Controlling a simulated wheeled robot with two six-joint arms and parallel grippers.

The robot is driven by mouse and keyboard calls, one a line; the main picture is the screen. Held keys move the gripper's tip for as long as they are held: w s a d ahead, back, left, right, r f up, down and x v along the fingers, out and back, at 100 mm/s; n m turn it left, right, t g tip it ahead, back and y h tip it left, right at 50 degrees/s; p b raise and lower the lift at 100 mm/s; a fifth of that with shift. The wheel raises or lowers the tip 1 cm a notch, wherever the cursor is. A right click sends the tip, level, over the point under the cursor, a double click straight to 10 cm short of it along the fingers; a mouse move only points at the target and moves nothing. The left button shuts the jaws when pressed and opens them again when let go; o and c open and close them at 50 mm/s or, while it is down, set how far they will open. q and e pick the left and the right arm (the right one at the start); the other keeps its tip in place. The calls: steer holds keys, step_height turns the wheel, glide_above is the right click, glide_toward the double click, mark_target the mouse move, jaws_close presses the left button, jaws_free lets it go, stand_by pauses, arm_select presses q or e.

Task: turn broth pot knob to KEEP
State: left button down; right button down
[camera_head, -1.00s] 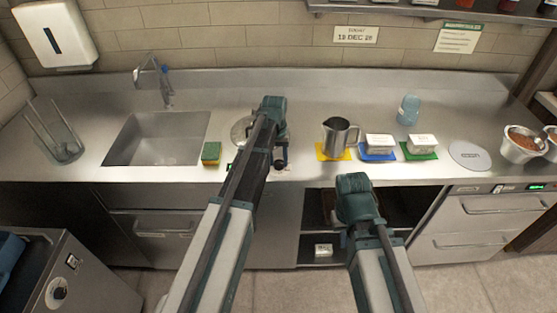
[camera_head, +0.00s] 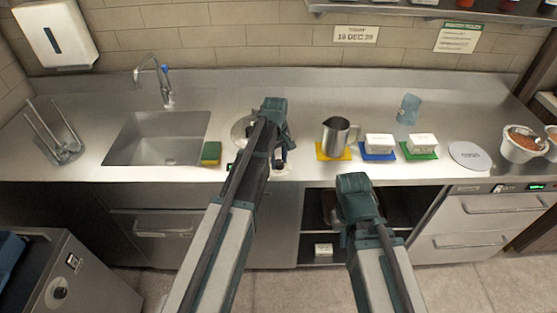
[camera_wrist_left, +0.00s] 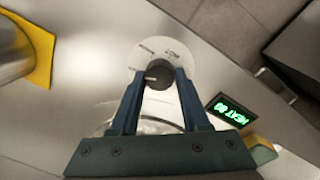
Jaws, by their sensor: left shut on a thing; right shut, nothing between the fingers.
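The dark round knob (camera_wrist_left: 158,74) sits on a white dial plate with small labels, in the left wrist view. A light mark on the knob points to the picture's left; the labels are too small to read surely. My left gripper (camera_wrist_left: 157,84) is shut on the knob, a finger at each side. The broth pot's round top (camera_head: 240,128) is partly hidden behind that arm. My right gripper (camera_head: 355,186) is shut and empty before the open cabinet.
A green-lit display (camera_wrist_left: 231,110) beside the dial seems to read HEAT 80. A green-and-yellow sponge (camera_head: 211,153) lies left of my left arm, near the sink (camera_head: 158,140). A metal jug (camera_head: 337,135) on a yellow mat and two white tubs stand to the right.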

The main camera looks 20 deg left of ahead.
mark_target(277, 164)
arm_select(q)
steer(key=shift+n, duration=0.5)
steer(key=shift+c, duration=1.9)
jaws_free()
steer(key=shift+r, duration=0.15)
step_height(277, 164, up, 14)
steer(key=p, duration=1.4)
steer(key=shift+s+a+f, duration=0.2)
steer(key=shift+s, duration=0.1)
steer(key=shift+f, duration=0.1)
